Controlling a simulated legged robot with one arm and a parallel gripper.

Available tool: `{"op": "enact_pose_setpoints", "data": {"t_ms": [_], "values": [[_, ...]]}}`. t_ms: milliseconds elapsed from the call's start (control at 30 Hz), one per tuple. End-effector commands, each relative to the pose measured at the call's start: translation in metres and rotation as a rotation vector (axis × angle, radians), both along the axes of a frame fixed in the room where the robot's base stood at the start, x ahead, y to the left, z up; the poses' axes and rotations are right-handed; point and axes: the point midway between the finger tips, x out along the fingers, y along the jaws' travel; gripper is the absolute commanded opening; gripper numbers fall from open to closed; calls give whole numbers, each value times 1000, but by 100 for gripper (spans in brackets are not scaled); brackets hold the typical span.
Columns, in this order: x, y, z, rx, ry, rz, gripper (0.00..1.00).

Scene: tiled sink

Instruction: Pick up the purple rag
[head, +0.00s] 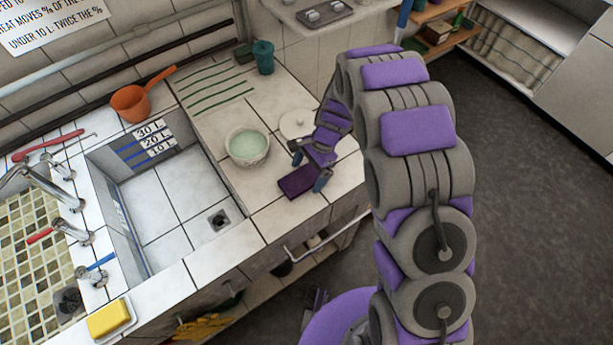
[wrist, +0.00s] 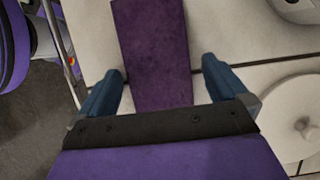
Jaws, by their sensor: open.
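The purple rag (head: 297,182) lies flat on the tiled counter to the right of the sink, close to the counter's front edge. In the wrist view the rag (wrist: 153,50) runs from the top edge down between my fingers, and its near end is hidden behind the gripper's dark bar. My gripper (head: 309,170) is over the right end of the rag in the head view. In the wrist view my gripper (wrist: 163,78) is open, with one blue finger on each side of the rag. I cannot tell how far the fingertips are above the tiles.
A bowl of pale green liquid (head: 247,147) stands left of the gripper. A round white lid (head: 297,124) lies behind it and shows at right in the wrist view (wrist: 295,120). The sink basin (head: 170,205) is further left. A rail (head: 320,238) runs along the counter front.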

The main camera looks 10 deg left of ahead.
Motion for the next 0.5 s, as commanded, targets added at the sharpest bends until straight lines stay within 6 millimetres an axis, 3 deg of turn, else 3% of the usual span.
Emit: {"op": "enact_pose_setpoints", "data": {"t_ms": [67,500], "values": [[0,0,1,0,0,0,98],[0,-1,1,1,1,0,56]]}}
